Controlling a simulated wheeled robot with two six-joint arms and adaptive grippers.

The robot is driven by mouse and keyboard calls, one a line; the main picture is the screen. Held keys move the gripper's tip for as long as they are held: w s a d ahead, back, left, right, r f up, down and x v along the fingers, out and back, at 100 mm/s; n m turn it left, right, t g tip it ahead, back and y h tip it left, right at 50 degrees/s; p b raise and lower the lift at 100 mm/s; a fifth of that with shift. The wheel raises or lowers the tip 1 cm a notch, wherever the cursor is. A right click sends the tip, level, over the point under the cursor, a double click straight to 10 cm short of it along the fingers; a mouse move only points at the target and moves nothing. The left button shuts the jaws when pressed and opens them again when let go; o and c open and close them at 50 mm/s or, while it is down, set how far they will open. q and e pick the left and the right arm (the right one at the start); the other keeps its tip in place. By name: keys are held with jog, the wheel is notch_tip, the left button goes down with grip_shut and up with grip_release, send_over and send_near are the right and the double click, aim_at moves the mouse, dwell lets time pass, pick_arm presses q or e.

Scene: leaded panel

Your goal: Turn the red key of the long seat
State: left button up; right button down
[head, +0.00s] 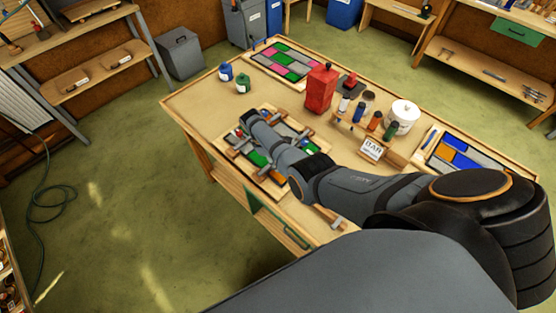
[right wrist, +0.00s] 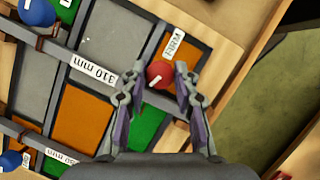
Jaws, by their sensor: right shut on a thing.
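The red key (right wrist: 160,74) shows as a round red knob with a white mark, at the top middle of the right wrist view. My right gripper (right wrist: 160,80) has one finger on each side of it and is shut on it. The key sits at the corner of an orange pane (right wrist: 183,47) by a small white label. A grey bar with a "310 mm" label (right wrist: 93,68) runs up to it. In the head view my right arm covers much of the leaded panel (head: 262,166), and the fingertips are hidden. My left gripper is not in view.
Blue knobs (right wrist: 38,13) sit on the panel's other bars. On the table (head: 200,103) stand a red canister (head: 320,90), a white tub (head: 404,114), several small bottles and a BAR box (head: 372,149). Other coloured panels lie at the back (head: 283,62) and right (head: 462,155).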

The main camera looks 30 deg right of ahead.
jog(key=shift+n+t, duration=0.3)
jog(key=shift+n, duration=0.5)
jog(key=c, duration=1)
grip_release()
jog(key=shift+c, duration=0.2)
jog(key=v, duration=1.2)
jog(key=shift+a, duration=0.2)
jog(key=shift+s+f, duration=0.1)
jog(key=shift+f, duration=0.05)
